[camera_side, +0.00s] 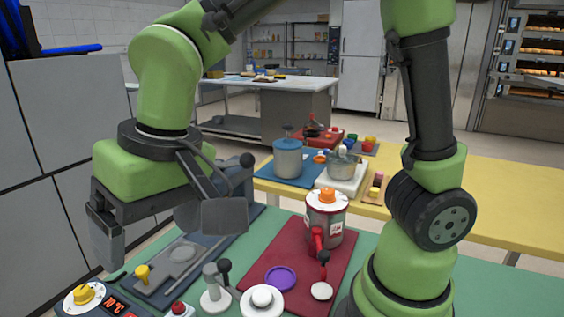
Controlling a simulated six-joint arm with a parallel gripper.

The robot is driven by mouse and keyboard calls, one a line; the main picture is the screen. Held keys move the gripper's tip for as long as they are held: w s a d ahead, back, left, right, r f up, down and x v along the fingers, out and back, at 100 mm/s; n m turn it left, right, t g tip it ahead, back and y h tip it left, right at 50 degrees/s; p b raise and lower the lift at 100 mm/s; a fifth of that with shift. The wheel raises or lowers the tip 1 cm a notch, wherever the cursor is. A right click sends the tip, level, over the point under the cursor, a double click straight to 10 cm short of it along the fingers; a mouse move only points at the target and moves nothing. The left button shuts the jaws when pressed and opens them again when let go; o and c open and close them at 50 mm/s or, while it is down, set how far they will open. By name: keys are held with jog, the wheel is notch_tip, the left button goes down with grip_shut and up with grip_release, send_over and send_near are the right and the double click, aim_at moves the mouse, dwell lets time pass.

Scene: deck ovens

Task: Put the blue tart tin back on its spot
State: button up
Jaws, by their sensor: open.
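My gripper (163,228) hangs at the left with its two fingers wide apart and nothing between them. It is above the slate-blue board (153,285) on the green table. A grey round shape (183,253) shows on that board; I cannot tell whether it is a recess or a dish. I cannot pick out a clearly blue tart tin; the nearest match is a shallow purple round dish (281,279) on the dark red mat (334,262). It lies to the right of my gripper. Part of the slate-blue board is hidden behind my gripper.
A red-and-white canister (326,219) with an orange knob stands on the red mat. A white-based lever piece (215,299), a white round knob (262,298) and a dial with display (88,296) line the front. Behind, a yellow table (489,205) carries a blue-lidded pot (288,157).

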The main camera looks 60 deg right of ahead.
jog(key=s+d+r+m+t, duration=0.2)
jog(key=s+d+r+t, duration=0.2)
jog(key=s+d, duration=0.6)
jog(key=shift+s+d+r+m+t, duration=0.35)
jog(key=shift+d+r, duration=0.7)
jog(key=shift+d, duration=0.75)
